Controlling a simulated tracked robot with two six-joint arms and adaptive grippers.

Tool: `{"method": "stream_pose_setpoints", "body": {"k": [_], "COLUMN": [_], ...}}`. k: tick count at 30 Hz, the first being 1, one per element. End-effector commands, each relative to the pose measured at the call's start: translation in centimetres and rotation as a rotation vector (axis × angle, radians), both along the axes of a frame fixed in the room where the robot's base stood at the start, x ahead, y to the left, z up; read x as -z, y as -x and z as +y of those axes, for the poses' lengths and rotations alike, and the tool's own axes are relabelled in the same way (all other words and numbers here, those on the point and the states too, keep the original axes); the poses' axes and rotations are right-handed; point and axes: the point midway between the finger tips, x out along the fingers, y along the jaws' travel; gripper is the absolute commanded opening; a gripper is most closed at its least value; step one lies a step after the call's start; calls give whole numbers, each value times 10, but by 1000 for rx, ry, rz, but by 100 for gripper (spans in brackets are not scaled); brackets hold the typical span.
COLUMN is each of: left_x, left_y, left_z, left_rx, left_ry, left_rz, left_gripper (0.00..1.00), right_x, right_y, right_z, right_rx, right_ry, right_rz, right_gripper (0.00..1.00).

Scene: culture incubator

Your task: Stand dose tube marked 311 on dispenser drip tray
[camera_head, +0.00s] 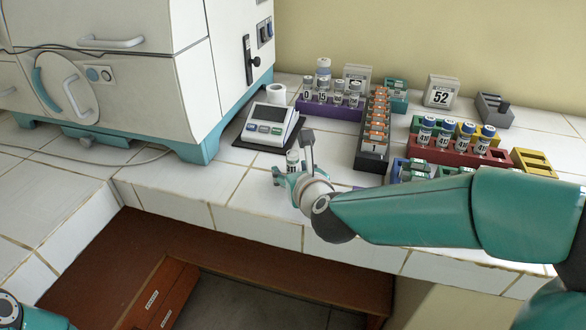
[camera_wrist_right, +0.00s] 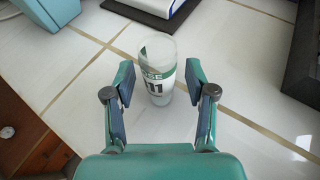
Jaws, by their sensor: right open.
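A clear tube with a green and white label (camera_wrist_right: 157,70) stands upright on the white tiled bench; the digits 11 show, and any digit before them is hard to read. In the head view the tube (camera_head: 292,158) is near the front edge, partly hidden by my right gripper (camera_head: 293,172). In the right wrist view my right gripper (camera_wrist_right: 160,88) is open, its fingers on either side of the tube's lower part with gaps. A device with a screen and buttons (camera_head: 270,127) stands behind on a dark base (camera_head: 240,141); I cannot tell which part is a drip tray.
A large white and teal cabinet (camera_head: 110,60) fills the left. Right of the device are a purple rack (camera_head: 330,110), an orange-slotted dark rack (camera_head: 371,155) and a red rack (camera_head: 458,152) of tubes. Bare tiles (camera_head: 215,165) lie left of the tube.

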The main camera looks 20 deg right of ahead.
Motion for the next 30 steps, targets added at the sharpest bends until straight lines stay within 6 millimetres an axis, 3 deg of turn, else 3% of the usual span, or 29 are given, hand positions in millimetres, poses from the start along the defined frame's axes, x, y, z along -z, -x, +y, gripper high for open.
{"method": "stream_pose_setpoints", "body": {"k": [3,12,23,30], "left_x": [0,0,-1,-10], "left_y": [0,0,0,0], "left_z": [0,0,0,0], "left_rx": [0,0,0,0], "left_ry": [0,0,0,0], "left_rz": [0,0,0,0], "left_gripper": [0,0,0,0], "right_x": [0,0,-3,-22], "right_y": [0,0,0,0], "right_z": [0,0,0,0], "right_rx": [0,0,0,1], "right_ry": [0,1,1,0], "right_rz": [0,0,-1,-3], "right_gripper": [56,7,3,3]}}
